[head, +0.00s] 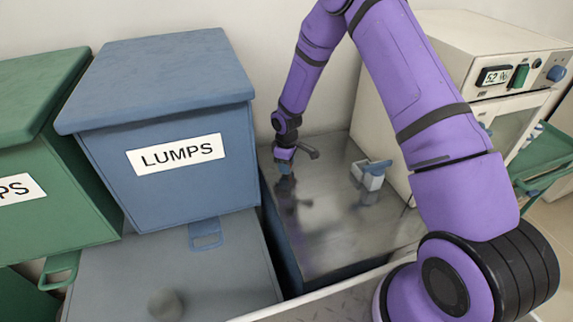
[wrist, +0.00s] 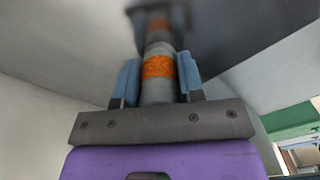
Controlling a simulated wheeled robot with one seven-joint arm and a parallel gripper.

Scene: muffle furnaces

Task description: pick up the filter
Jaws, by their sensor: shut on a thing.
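The filter (wrist: 158,68) shows in the wrist view as a grey cylinder with an orange band. It stands between the two blue fingers of my gripper (wrist: 158,82), which are shut on it. Its far end points toward the shiny grey surface, where its blurred reflection shows. In the head view my gripper (head: 286,168) is low over the back left part of the metal top (head: 325,235). The filter cannot be made out in the head view, and whether it touches the metal top is unclear.
A blue bin labelled LUMPS (head: 180,180) stands close at the left of my gripper, with a green bin (head: 50,150) beyond it. A furnace (head: 500,60) is behind my arm.

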